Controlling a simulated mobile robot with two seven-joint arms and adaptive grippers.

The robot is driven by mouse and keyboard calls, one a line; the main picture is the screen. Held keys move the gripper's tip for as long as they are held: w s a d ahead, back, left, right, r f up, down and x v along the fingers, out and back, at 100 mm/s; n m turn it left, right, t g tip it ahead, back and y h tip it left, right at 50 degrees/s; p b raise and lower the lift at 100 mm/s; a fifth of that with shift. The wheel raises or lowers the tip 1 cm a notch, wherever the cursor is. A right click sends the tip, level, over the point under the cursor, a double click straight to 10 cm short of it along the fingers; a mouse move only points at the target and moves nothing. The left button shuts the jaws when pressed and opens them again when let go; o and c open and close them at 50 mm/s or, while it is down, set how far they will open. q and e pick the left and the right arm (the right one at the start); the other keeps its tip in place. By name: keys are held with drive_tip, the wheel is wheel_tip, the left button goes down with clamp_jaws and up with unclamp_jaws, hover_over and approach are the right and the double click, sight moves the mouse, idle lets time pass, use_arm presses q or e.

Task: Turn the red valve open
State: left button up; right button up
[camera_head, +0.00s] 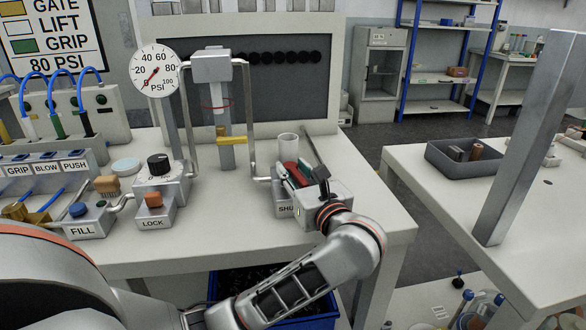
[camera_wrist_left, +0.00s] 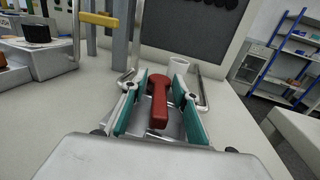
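The red valve (camera_head: 291,173) has a lever handle on a grey block labelled SHU..., near the right end of the bench. My left gripper (camera_head: 294,178) reaches it from the front. In the left wrist view, the red handle (camera_wrist_left: 159,98) lies lengthwise between the two teal-padded fingers of my left gripper (camera_wrist_left: 161,85). Gaps show on both sides of the handle, so the fingers are open around it and not clamped. The gripper body hides the front of the block and part of its label. My right gripper is not in view.
A metal pipe (camera_head: 250,125) rises left of the valve, and a white cup (camera_head: 288,146) stands behind it. The gauge (camera_head: 155,68) needle points near 0. A LOCK block (camera_head: 154,213) and FILL block (camera_head: 87,221) sit further left. The bench's right end is clear.

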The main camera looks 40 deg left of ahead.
use_arm(q)
drive_tip(key=shift+w+a, duration=0.3)
drive_tip(key=shift+a, duration=0.3)
clamp_jaws()
